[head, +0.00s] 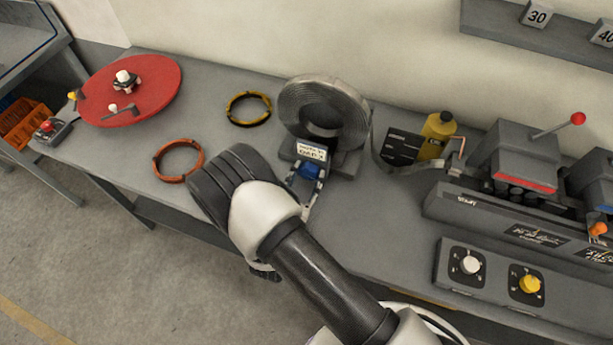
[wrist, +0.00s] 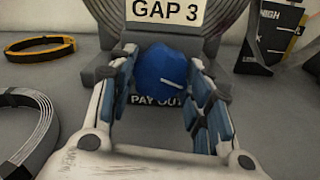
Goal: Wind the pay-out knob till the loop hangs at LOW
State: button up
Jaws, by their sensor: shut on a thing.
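The blue pay-out knob (head: 305,171) sits at the foot of the grey coil stand, and shows close in the wrist view (wrist: 160,72) above the "PAY OUT" label. A white mark on it points right. My gripper (wrist: 166,78) is shut on the knob, one finger on each side. In the head view my gripper (head: 309,182) comes from below. The grey strip coil (head: 322,88) stands behind. Its strip loop (head: 398,171) sags to the right before the dark gauge board (head: 403,143). HIGH shows on the gauge in the wrist view (wrist: 278,30); the loop's exact level cannot be told.
A yellow ring (head: 248,107) and an orange ring (head: 178,160) lie on the bench left of the coil. A yellow bottle (head: 437,135) stands behind the gauge. A grey machine (head: 512,165) and control panel (head: 500,277) are at right, a red turntable (head: 140,85) at left.

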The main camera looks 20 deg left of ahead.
jog(key=o, duration=1.1)
jog(key=shift+c, duration=0.2)
jog(key=shift+s, duration=0.1)
jog(key=s, duration=0.8)
jog(key=s+a, duration=0.1)
jog(key=s, duration=0.2)
jog(key=shift+s, duration=0.4)
